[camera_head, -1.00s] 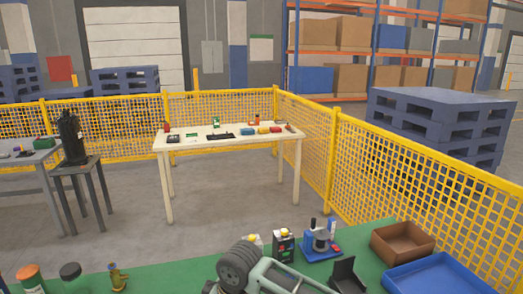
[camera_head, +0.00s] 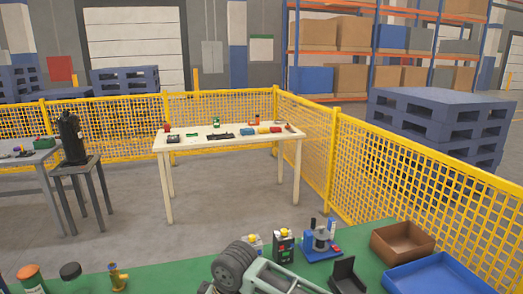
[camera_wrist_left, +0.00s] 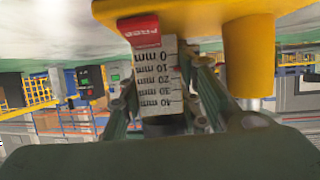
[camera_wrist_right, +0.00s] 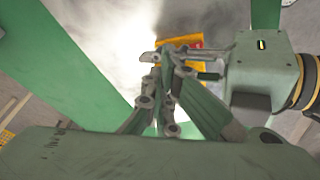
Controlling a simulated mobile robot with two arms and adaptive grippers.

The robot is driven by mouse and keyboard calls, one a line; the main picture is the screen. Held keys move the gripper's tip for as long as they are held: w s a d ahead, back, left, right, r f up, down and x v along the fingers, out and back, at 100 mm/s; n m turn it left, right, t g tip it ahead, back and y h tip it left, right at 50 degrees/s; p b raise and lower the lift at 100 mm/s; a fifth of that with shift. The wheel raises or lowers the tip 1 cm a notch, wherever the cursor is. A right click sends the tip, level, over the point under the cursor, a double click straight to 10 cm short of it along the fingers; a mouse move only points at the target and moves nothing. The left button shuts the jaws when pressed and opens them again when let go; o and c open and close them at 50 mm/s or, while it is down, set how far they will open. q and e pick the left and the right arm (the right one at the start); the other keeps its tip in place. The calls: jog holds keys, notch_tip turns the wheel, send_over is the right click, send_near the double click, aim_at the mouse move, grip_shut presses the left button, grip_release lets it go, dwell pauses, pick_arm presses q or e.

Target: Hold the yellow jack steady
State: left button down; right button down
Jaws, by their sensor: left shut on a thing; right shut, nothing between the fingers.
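The yellow jack (camera_wrist_left: 200,10) fills the top of the left wrist view, with a yellow cylinder hanging at the right. It carries a red tab with white lettering and a white millimetre scale. My left gripper (camera_wrist_left: 165,80) is shut on the jack, its fingers on both sides of the scale part. In the right wrist view a small part of the yellow jack (camera_wrist_right: 182,42) with red on it shows past the fingertips, beside my other arm. My right gripper (camera_wrist_right: 158,72) is shut and empty, close to it; whether they touch I cannot tell. The head view shows neither gripper's fingers.
On the green bench in the head view are a blue tray (camera_head: 440,275), a brown box (camera_head: 402,241), a blue device (camera_head: 321,244), a black holder (camera_head: 347,275) and several small containers at left. A yellow mesh fence (camera_head: 420,180) stands behind. A wooden table (camera_head: 228,140) stands beyond the bench.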

jog(key=shift+s+a, duration=0.15)
jog(key=shift+s, duration=0.25)
jog(key=shift+s+a, duration=0.2)
jog(key=shift+s, duration=0.3)
jog(key=shift+s+a, duration=0.2)
jog(key=shift+s, duration=0.25)
jog(key=shift+a+r, duration=0.1)
jog(key=v, duration=0.6)
jog(key=shift+w, duration=0.15)
dwell(0.5)
